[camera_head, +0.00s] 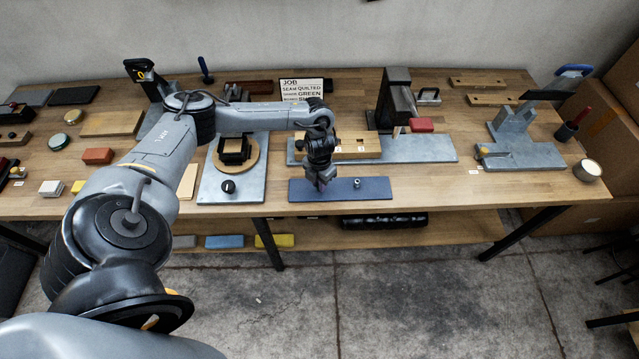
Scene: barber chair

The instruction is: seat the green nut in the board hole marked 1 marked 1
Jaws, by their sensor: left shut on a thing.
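My left gripper (323,187) points down over the left half of the dark blue mat (378,194) at the bench's front edge. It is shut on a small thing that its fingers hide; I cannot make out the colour. One small nut-like piece (357,183) stands on the mat to the right of the gripper, its colour too small to tell. The wooden board (372,146) with holes and small white number labels lies behind the mat on a grey plate (430,149). My gripper and wrist cover part of the board, and the number 1 cannot be read clearly.
A job sign (302,88) stands behind the board. A dark upright press-like fixture (396,98) and a red block (421,124) are to the right. A grey plate with a black block (234,150) is to the left. The bench right of the mat is clear.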

